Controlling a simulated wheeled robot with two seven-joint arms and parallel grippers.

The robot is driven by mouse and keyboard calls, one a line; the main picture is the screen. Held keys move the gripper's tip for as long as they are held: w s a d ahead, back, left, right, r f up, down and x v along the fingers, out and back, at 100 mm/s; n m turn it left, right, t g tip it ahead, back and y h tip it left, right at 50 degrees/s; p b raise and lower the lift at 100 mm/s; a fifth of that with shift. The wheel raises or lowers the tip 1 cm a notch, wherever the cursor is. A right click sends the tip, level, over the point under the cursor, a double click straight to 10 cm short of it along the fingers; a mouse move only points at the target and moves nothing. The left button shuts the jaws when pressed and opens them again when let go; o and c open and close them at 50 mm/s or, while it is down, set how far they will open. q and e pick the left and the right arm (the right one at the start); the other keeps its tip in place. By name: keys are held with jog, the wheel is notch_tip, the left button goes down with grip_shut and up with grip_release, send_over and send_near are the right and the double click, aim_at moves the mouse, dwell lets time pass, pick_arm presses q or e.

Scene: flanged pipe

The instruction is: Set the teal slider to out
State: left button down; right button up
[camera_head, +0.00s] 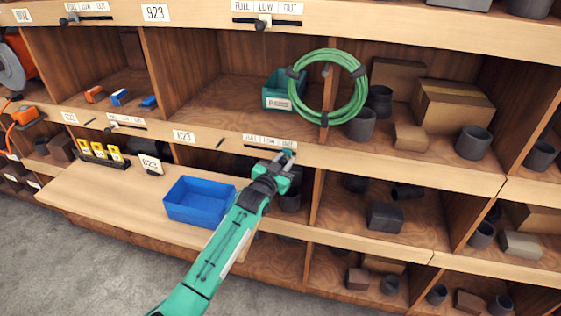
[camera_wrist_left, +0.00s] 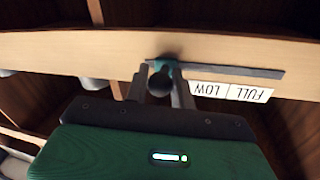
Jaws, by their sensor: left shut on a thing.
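The teal slider (camera_head: 287,153) sits on a dark track on the shelf edge, near the right end, below the OUT end of the FULL LOW OUT label (camera_head: 268,142). In the left wrist view, which is upside down, the slider (camera_wrist_left: 162,66) shows teal behind a dark round knob (camera_wrist_left: 159,82), at the track's left end. FULL and LOW (camera_wrist_left: 230,91) are readable there; OUT is hidden by a finger. My left gripper (camera_head: 282,163) is shut on the slider's knob, one finger on each side (camera_wrist_left: 160,88). My right gripper is out of view.
A blue bin (camera_head: 198,200) stands on the wooden ledge (camera_head: 110,195) beside my left arm. Above are a teal bin (camera_head: 277,92) and a green hose coil (camera_head: 356,88). Another slider track (camera_head: 267,21) runs along the upper shelf edge. Pipe parts fill the right compartments.

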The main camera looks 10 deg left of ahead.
pick_arm(q)
jog(key=c, duration=1.5)
grip_release()
jog(key=shift+d, duration=0.25)
jog(key=shift+o, duration=1.3)
jog(key=shift+d, duration=0.15)
jog(key=shift+s+a+f, duration=0.15)
jog(key=shift+s+a, duration=0.1)
jog(key=shift+s, duration=0.2)
jog(key=b+v, duration=0.2)
jog(key=v, duration=1.1)
jog(key=shift+d, duration=0.1)
